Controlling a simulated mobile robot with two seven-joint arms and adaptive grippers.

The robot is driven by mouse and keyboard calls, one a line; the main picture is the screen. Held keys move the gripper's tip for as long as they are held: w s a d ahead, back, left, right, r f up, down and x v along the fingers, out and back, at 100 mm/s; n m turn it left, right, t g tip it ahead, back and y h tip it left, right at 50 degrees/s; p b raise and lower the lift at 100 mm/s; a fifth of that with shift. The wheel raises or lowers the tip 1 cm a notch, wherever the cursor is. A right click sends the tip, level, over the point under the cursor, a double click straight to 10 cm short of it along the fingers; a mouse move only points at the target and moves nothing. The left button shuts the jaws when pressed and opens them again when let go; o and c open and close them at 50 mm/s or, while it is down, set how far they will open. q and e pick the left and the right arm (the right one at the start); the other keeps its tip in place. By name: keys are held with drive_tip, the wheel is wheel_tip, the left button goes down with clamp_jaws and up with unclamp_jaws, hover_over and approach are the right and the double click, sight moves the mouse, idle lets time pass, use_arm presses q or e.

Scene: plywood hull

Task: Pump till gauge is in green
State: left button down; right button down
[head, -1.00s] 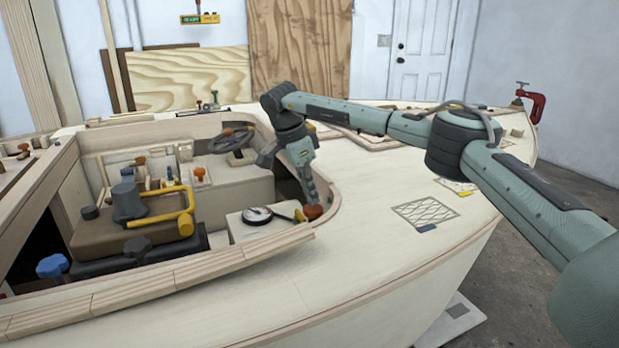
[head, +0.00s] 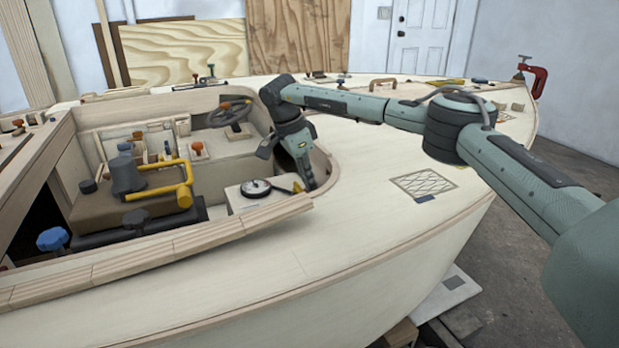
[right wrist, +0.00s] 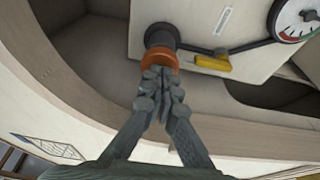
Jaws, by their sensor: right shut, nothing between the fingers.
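The round gauge (head: 256,188) with a white face and black rim lies on the pale box in the cockpit. It also shows in the right wrist view (right wrist: 298,18), cut off by the top edge, with a red band and some green; I cannot tell for sure where its needle points. The pump's orange knob (right wrist: 159,60) sits on a dark round shaft beside it. My right gripper (head: 308,184) is shut and empty, pointing down at the knob. In the right wrist view its fingertips (right wrist: 160,78) overlap the knob's near edge; contact is unclear. My left gripper is not in view.
A yellow handle (right wrist: 212,63) lies between knob and gauge. The curved cockpit coaming (right wrist: 70,115) runs close to my right gripper. A steering wheel (head: 230,113) and a yellow bent pipe (head: 180,178) stand to the left. The deck (head: 370,220) is mostly clear on the right.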

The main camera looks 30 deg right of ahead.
drive_tip(key=v, duration=1.2)
idle(0.6)
